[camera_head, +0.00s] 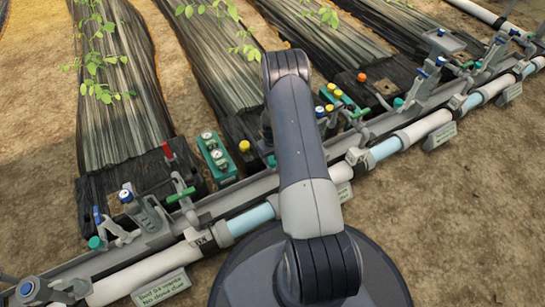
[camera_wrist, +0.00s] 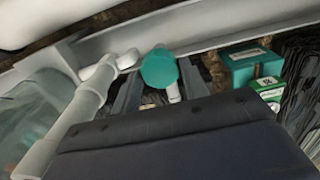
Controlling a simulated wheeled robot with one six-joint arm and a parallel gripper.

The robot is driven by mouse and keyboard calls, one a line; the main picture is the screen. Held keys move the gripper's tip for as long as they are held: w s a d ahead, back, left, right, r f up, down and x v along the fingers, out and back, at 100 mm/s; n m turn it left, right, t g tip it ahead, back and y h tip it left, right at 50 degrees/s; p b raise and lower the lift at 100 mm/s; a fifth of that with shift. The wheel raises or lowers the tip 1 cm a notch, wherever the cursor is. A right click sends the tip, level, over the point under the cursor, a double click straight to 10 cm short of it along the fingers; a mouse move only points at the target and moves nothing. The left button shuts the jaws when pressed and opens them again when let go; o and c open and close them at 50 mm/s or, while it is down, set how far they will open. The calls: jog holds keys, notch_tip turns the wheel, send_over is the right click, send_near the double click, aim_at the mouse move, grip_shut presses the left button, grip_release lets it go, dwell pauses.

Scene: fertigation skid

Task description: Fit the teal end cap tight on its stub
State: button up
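The teal end cap (camera_wrist: 158,67) shows as a round disc at the upper middle of the wrist view. A short white piece (camera_wrist: 173,93) shows just below it; I cannot tell whether this is the stub. My gripper (camera_wrist: 160,78) has its grey fingers apart, one on each side of the cap. I cannot tell whether they touch it. In the head view a bit of teal (camera_head: 272,160) shows beside my arm, perhaps the same cap. My gripper is hidden behind my arm there.
A grey rail and white pipe (camera_head: 130,280) run across the front. A green box with gauges (camera_head: 216,158) stands left of my arm; a green box (camera_wrist: 252,65) is right of the cap in the wrist view. A white pipe (camera_wrist: 82,110) stands left. Valves with levers line the rail.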

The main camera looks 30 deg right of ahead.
jog(key=shift+f+b, duration=0.4)
jog(key=shift+b, duration=0.05)
dwell(0.6)
jog(key=shift+c, duration=0.3)
jog(key=c, duration=0.3)
jog(key=shift+f+m+b, duration=0.1)
jog(key=shift+m+b, duration=0.25)
jog(key=shift+m, duration=0.25)
jog(key=shift+m+b, duration=0.3)
jog(key=shift+m, duration=0.8)
jog(key=shift+o, duration=0.7)
jog(key=c, duration=0.5)
jog(key=shift+f+m+b, duration=0.1)
jog(key=shift+m+b, duration=0.3)
jog(key=shift+m, duration=0.5)
jog(key=m, duration=0.4)
jog(key=shift+b, duration=0.4)
